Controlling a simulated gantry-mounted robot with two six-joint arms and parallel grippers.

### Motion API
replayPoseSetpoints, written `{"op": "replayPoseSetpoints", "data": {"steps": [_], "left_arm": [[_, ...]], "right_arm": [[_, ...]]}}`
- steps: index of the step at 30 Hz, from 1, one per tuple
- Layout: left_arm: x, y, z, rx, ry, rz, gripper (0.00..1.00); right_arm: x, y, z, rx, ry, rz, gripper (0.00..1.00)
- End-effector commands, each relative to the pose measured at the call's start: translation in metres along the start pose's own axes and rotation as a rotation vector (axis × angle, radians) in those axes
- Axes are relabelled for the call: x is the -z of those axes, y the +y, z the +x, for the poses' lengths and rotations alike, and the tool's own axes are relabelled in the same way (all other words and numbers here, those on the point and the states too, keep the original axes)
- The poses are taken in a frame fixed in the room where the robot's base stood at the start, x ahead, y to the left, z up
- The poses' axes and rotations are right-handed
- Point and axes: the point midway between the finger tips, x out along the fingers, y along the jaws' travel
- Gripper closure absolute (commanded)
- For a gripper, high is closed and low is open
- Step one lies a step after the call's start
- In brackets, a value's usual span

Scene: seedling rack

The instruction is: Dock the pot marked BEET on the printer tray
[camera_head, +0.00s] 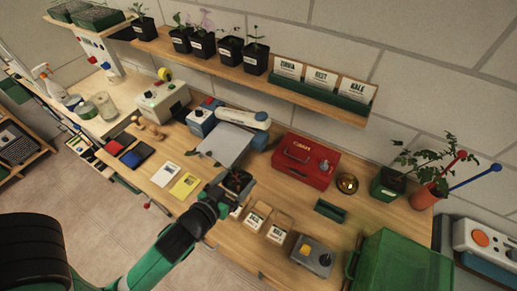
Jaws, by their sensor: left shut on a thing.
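My left gripper (232,190) reaches in from the lower left over the middle of the bench. It is shut on a small dark pot (238,181); the jaws partly hide it and I cannot read its label. Several black pots with seedlings stand on the wall shelf, one of them a pot (255,57) at the right of the row; their white labels are too small to read. A pale grey flat plate (225,143), perhaps the printer tray, lies behind the gripper beside a blue and white device (203,117). The held pot is apart from this plate. My right gripper is not in view.
A red case (305,160) and a brass ball (347,183) stand right of the plate. A green crate (400,262) fills the right. The shelf (220,68) overhangs the back.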

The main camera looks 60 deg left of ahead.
Motion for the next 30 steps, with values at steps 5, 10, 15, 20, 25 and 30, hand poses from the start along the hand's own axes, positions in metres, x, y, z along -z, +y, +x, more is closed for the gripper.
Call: {"op": "replayPoseSetpoints", "data": {"steps": [5, 10, 15, 20, 25, 30], "left_arm": [[0.000, 0.000, 0.001, 0.000, 0.002, 0.000, 0.93], [0.010, 0.006, -0.004, -0.019, 0.001, 0.007, 0.93], [-0.006, 0.041, -0.008, -0.125, -0.009, 0.050, 0.93], [-0.040, 0.093, -0.010, -0.317, -0.007, 0.117, 0.93], [-0.071, 0.130, -0.013, -0.474, -0.002, 0.170, 0.93], [-0.067, 0.138, -0.013, -0.513, 0.003, 0.184, 0.93]], "right_arm": [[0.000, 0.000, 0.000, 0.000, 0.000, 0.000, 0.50], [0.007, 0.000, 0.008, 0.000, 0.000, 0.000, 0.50], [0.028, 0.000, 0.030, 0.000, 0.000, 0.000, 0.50], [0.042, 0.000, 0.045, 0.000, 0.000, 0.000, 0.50], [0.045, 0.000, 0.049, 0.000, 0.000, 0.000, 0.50], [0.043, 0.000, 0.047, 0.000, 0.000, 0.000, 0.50]]}}
